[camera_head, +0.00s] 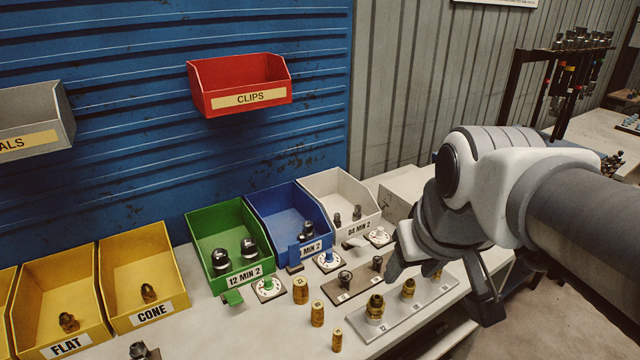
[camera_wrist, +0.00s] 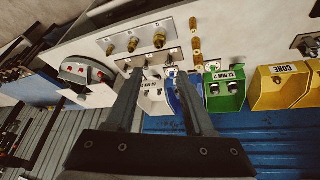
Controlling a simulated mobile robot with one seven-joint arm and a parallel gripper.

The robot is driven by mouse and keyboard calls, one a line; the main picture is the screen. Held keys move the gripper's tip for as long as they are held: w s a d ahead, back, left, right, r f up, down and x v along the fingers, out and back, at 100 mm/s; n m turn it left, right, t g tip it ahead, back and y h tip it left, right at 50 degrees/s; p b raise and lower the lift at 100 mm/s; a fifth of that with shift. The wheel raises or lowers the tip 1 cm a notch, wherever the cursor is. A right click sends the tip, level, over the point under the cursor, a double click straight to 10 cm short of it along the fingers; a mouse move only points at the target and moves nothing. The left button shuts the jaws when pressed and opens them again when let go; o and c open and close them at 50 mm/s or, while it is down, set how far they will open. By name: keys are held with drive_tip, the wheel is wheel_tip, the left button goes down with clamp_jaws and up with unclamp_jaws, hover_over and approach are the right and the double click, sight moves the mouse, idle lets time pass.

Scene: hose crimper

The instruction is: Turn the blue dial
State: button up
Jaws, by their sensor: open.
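The blue dial (camera_head: 327,258) is a small blue knob on a white square plate in the head view. It sits on the bench in front of the blue bin (camera_head: 285,215), left of my gripper. My gripper (camera_head: 440,290) is open and empty, above the right part of the bench and apart from the dial. In the wrist view its two fingers (camera_wrist: 157,75) point toward the bench, with the right finger over the blue bin's area. I cannot make out the blue dial there; that finger seems to cover it.
A green dial (camera_head: 267,287) and a white dial (camera_head: 379,236) flank the blue one. Brass fittings stand on a grey plate (camera_head: 392,318) below my gripper. Loose brass pieces (camera_head: 301,290) stand in front of the dials. A green bin (camera_head: 222,226) and a white bin (camera_head: 335,188) are behind.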

drive_tip(key=w+a+n, duration=0.1)
drive_tip(key=w, duration=0.4)
drive_tip(key=n+g+y+b, duration=0.1)
drive_tip(key=n+g+y, duration=0.15)
drive_tip(key=n, duration=0.45)
approach(330, 252)
drive_tip(key=shift+t+y, duration=0.25)
drive_tip(key=shift+y, duration=0.1)
drive_tip(key=x, duration=0.6)
drive_tip(key=b+x, duration=0.1)
drive_tip(key=x, duration=0.2)
drive_tip(key=shift+s+d+f, duration=0.1)
drive_tip(key=shift+d+f, duration=0.15)
drive_tip(key=shift+d, duration=0.05)
clamp_jaws()
